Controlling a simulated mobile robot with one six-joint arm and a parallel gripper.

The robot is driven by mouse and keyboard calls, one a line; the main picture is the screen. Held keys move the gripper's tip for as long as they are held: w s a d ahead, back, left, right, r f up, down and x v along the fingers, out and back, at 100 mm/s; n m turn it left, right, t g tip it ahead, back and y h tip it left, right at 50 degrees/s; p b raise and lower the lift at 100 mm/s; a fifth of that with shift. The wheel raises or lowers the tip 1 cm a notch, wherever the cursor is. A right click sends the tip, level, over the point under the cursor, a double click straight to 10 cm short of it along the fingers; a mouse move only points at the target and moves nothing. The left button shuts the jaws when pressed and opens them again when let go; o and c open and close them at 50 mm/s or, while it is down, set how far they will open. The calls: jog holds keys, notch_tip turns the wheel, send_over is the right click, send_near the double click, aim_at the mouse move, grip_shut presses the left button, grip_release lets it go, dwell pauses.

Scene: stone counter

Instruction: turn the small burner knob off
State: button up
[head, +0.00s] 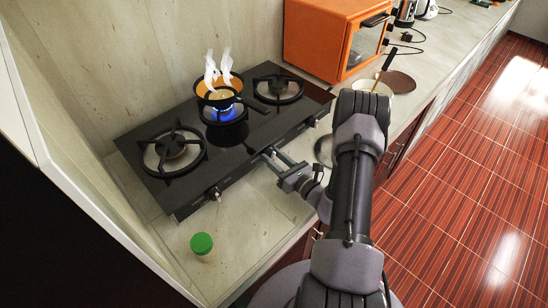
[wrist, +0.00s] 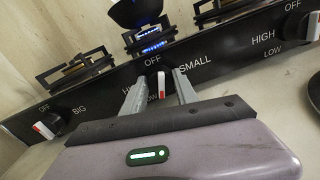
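The small burner knob (wrist: 160,84) is on the black stove front in the wrist view, beside the SMALL label, with its white and red grip showing upright. My gripper (wrist: 158,77) is open, one finger on each side of this knob, with visible gaps. Whether a finger touches it I cannot tell. In the head view my gripper (head: 271,155) is at the middle of the stove's front edge, and the knob is mostly hidden there. The middle burner has a blue flame (head: 224,112) under a steaming orange pan (head: 219,92).
The BIG knob (wrist: 50,125) is left of my gripper and another knob (wrist: 312,27) is right. The left burner (head: 172,149) and right burner (head: 278,88) show no flame. A green-capped jar (head: 202,246) stands on the counter in front; an orange oven (head: 335,38) stands behind right.

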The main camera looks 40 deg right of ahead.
grip_shut()
jog(key=shift+m, duration=0.3)
jog(key=m+p, duration=0.1)
jog(key=m, duration=0.2)
jog(key=shift+r+m+p, duration=0.1)
jog(key=shift+m+p, duration=0.2)
jog(key=shift+m, duration=0.1)
jog(key=m, duration=0.2)
jog(key=m+p, duration=0.1)
jog(key=m, duration=0.2)
jog(key=shift+d+g+y, duration=0.1)
jog(key=shift+g+y, duration=0.2)
jog(key=m+p, duration=0.1)
jog(key=m, duration=0.4)
jog(key=shift+p, duration=0.3)
jog(key=shift+f+m+y, duration=0.2)
jog(key=shift+m+y, duration=0.1)
jog(key=shift+m, duration=1.9)
